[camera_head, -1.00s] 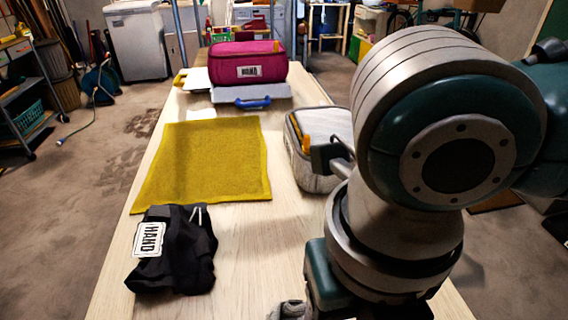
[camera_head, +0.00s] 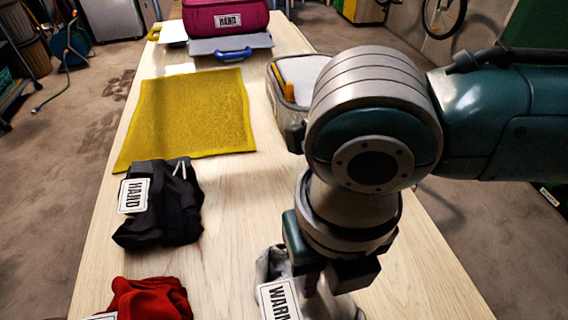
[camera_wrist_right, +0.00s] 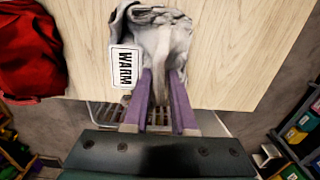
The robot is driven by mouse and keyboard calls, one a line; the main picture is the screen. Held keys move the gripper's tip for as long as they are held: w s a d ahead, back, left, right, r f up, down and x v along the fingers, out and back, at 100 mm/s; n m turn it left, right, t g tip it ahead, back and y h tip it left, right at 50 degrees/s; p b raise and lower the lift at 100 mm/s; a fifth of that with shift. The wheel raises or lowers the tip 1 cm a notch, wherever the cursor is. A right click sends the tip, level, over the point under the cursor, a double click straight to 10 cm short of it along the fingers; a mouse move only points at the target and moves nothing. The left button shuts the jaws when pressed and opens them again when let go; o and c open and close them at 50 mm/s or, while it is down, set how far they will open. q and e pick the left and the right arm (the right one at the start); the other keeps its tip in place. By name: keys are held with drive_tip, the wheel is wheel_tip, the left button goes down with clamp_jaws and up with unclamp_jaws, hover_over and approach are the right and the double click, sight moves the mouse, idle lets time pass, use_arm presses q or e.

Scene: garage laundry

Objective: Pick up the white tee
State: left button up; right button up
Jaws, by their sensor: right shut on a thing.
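The white tee, a crumpled pale grey-white cloth with a WARM label, is under my right gripper in the head view (camera_head: 271,262) and in the wrist view (camera_wrist_right: 158,35). My right gripper (camera_head: 312,284) points down at it. In the wrist view, the purple fingers (camera_wrist_right: 163,82) are shut on a bunched fold of the tee, right of the label. The rest of the tee appears to rest on the tabletop; I cannot tell if any part is raised. My left gripper is out of view.
The table's right edge is close by.

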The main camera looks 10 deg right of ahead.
clamp_jaws()
idle(0.8)
